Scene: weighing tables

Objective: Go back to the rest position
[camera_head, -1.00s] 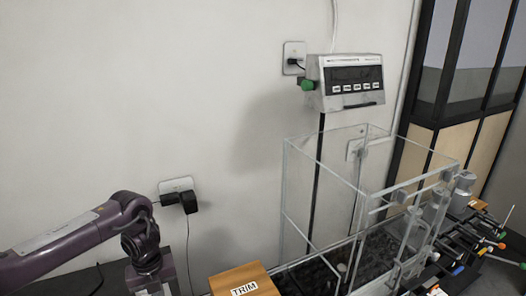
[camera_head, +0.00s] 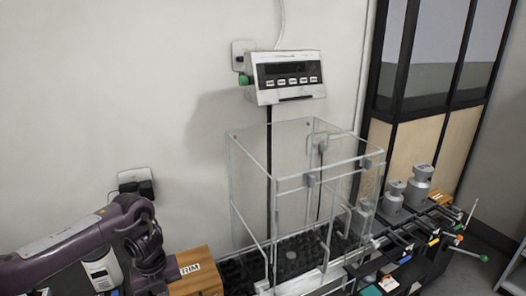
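My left arm (camera_head: 70,240) comes in from the left edge and bends down at a joint near the lower left. Its end runs out of the bottom of the picture, so the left gripper's fingers do not show. In the picture the arm partly covers the wooden block marked TRIM (camera_head: 203,284); I cannot tell whether they touch. My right arm and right gripper are out of view.
A clear glass chamber (camera_head: 250,165) stands in the middle, with a display unit (camera_head: 285,76) above it. Metal weights (camera_head: 417,185) and a dark rack of coloured-tipped tools (camera_head: 430,235) are at right. A grey-white device (camera_head: 103,270) sits behind my arm.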

